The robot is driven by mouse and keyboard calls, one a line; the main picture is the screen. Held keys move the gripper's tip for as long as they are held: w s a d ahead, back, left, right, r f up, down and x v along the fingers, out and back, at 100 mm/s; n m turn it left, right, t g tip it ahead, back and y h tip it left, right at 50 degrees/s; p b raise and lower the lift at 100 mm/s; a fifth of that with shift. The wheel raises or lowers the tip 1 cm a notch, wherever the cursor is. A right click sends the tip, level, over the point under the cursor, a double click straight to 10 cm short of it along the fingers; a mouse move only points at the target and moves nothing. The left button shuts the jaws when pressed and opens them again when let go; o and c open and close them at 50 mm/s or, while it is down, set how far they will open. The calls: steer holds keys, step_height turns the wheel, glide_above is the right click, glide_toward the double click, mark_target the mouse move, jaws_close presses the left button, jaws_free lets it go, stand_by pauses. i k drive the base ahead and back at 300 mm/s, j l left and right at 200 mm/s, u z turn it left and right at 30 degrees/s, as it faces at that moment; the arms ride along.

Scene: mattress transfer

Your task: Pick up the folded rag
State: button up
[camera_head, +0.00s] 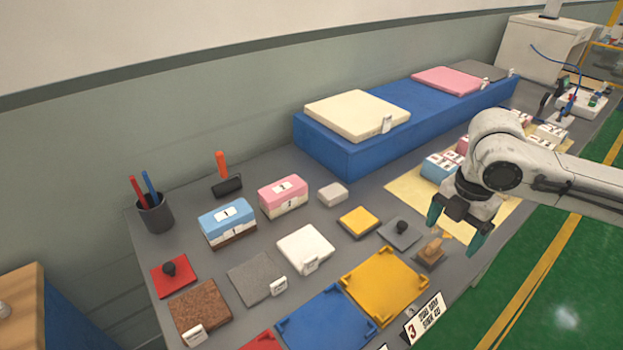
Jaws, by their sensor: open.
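The only thing that looks like a folded rag is a small off-white block (332,193) with rounded edges. It lies flat on the grey table, right of a pink box, and I cannot be sure that it is cloth. My gripper (454,229) has teal fingertips and is open and empty. It points down above the right part of the table, to the right of the off-white block and clear of it. A wooden-handled piece (430,254) sits just left of and below the fingertips.
A pink box (283,197), a blue box (228,224), a yellow sponge-like block (359,222) and a grey plate with a black knob (400,233) surround the off-white block. A raised blue platform (336,152) stands behind. Yellow (385,284) and blue (326,320) trays lie in front.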

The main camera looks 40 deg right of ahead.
mark_target(331, 196)
steer(key=i, duration=1.05)
